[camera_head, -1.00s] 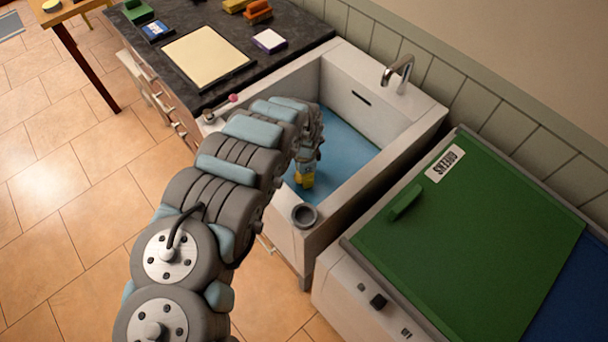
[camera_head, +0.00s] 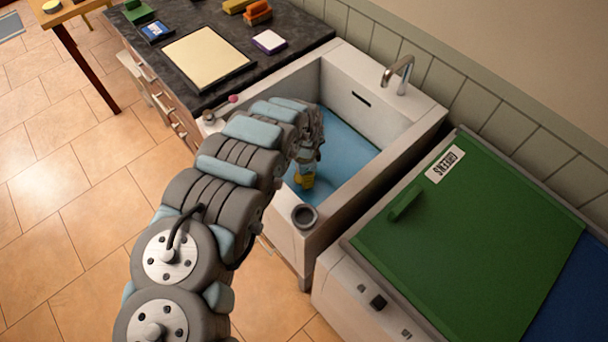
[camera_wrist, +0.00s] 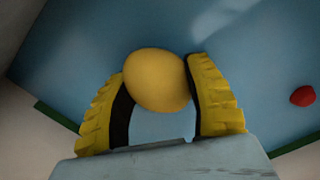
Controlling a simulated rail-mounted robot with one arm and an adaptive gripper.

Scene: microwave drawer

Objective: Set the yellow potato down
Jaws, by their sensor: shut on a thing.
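The yellow potato (camera_wrist: 158,79) is round and smooth in the wrist view, held between the two yellow-padded fingers of my gripper (camera_wrist: 160,95). My gripper (camera_head: 305,180) is inside the sink (camera_head: 335,195) in the head view, low over its blue floor near the front wall. The potato cannot be made out separately from the yellow fingers there. Whether the potato touches the sink floor cannot be told.
A small red object (camera_wrist: 303,96) lies on the blue floor at the right of the wrist view. The faucet (camera_head: 398,72) is at the back. A green lid (camera_head: 470,240) lies to the right.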

